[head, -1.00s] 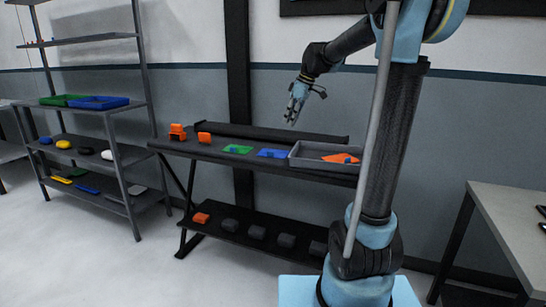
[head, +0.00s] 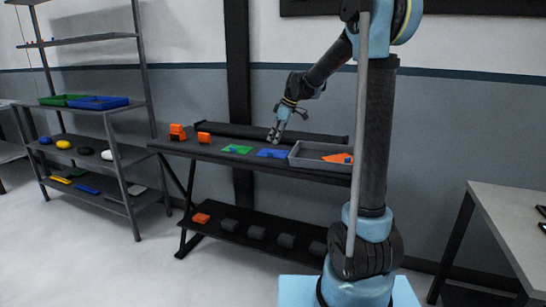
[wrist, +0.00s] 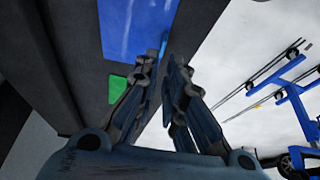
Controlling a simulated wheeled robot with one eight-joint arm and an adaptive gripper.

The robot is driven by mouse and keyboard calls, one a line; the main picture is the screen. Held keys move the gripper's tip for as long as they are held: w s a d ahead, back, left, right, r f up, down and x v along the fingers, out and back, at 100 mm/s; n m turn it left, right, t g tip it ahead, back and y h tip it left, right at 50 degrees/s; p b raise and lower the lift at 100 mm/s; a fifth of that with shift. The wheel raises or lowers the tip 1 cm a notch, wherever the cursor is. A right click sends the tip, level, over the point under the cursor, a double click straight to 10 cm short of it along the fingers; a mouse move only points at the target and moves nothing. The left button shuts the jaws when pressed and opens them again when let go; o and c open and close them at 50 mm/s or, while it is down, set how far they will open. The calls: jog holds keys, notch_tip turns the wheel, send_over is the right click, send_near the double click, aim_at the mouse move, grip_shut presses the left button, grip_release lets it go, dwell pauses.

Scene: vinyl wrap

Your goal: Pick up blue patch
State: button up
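The blue patch (head: 273,154) lies flat on the black table's top, between the green patch (head: 237,149) and the grey tray (head: 300,160). My gripper (head: 272,140) points down just above and behind the blue patch in the head view. In the wrist view the blue patch (wrist: 130,28) fills the top, and a small raised blue piece shows at its right edge, just past the fingertips. My gripper (wrist: 162,66) shows a narrow gap between its two fingers and holds nothing that I can see. I cannot tell whether the fingertips touch the patch.
An orange patch (head: 336,158) lies in the grey tray to the right. Orange blocks (head: 178,132) stand at the table's left end. A dark bar runs along the table's back edge. A shelf rack (head: 107,108) with blue and green trays stands left. The floor in front is clear.

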aim_at(264, 152)
jog(key=shift+d+x, duration=0.15)
jog(key=shift+x, duration=1.5)
jog(key=shift+d+x, duration=0.1)
jog(key=shift+x, duration=1.5)
jog(key=shift+s+f, duration=0.15)
grip_shut()
